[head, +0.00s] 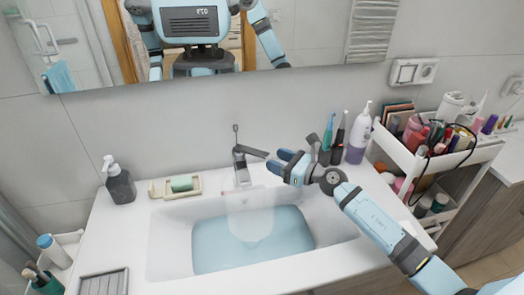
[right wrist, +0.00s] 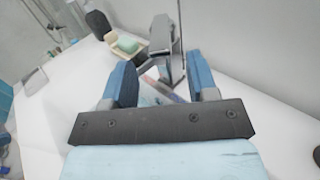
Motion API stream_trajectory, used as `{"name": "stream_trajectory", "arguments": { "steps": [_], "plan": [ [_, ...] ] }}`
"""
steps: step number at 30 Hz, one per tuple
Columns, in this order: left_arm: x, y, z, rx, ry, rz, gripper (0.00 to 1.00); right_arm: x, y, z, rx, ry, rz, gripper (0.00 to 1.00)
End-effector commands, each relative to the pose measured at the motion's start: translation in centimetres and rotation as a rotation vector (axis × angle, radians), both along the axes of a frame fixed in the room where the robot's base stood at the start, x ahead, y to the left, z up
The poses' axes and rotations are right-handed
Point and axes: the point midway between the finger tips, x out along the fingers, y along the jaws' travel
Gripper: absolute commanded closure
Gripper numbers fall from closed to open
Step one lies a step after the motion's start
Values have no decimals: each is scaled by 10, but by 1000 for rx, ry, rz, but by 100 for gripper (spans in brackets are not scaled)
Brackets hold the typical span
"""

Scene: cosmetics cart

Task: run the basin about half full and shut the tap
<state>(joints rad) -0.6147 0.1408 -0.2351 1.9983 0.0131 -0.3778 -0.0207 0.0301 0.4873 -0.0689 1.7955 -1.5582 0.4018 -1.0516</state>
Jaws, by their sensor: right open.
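The white basin (head: 168,250) holds a pale blue pool of water (head: 215,250) over much of its floor. The grey tap (head: 242,165) stands at the basin's back edge, with a thin upright rod behind it and a dark arm pointing right. A whitish translucent patch lies below the tap; I cannot tell whether it is running water. My right gripper (head: 287,165) is open, just right of the tap and apart from it. In the right wrist view the tap (right wrist: 163,38) shows ahead, beyond the gap between the blue fingers (right wrist: 163,82). My left gripper is out of view.
A soap dispenser (head: 119,182) and a soap dish (head: 158,190) with green soap stand left of the tap. Toothbrushes and a purple-white pump bottle (head: 358,135) stand behind my right gripper. A crowded cosmetics cart (head: 408,162) is at right. A mirror hangs above.

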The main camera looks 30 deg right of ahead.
Motion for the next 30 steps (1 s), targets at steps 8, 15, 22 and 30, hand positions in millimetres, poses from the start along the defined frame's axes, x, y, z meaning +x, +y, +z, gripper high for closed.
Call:
{"name": "stream_trajectory", "arguments": {
  "steps": [8,15,22,30],
  "plan": [
    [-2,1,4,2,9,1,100,39,22,1,3,1,0,47],
    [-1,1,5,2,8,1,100,47,27,-1,0,1,0,47],
    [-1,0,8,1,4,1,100,47,27,-1,1,0,0,54],
    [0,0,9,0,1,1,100,47,27,-1,2,1,0,100]
  ]
}}
